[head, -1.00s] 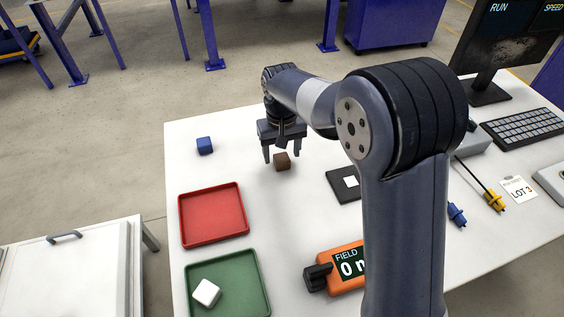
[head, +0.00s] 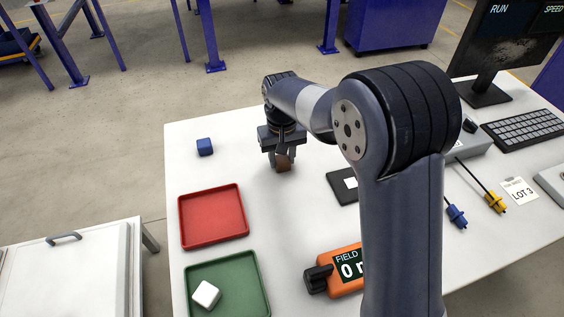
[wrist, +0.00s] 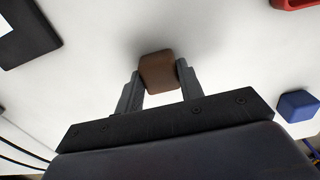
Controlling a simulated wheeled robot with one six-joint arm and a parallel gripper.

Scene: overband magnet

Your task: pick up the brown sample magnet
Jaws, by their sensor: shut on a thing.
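The brown sample magnet (head: 283,164) is a small brown cube at the far part of the white table. My gripper (head: 282,160) is lowered around it, with a finger on each side. In the wrist view the brown magnet (wrist: 157,70) sits between the two fingertips of my gripper (wrist: 158,78), which are shut on it. I cannot tell whether it rests on the table or is slightly raised.
A blue cube (head: 205,146) stands to the left. A red tray (head: 245,222) and a green tray (head: 262,290) holding a white cube (head: 206,294) are nearer. A black pad (head: 340,188) lies right of the magnet. An orange field meter (head: 347,288) is in front.

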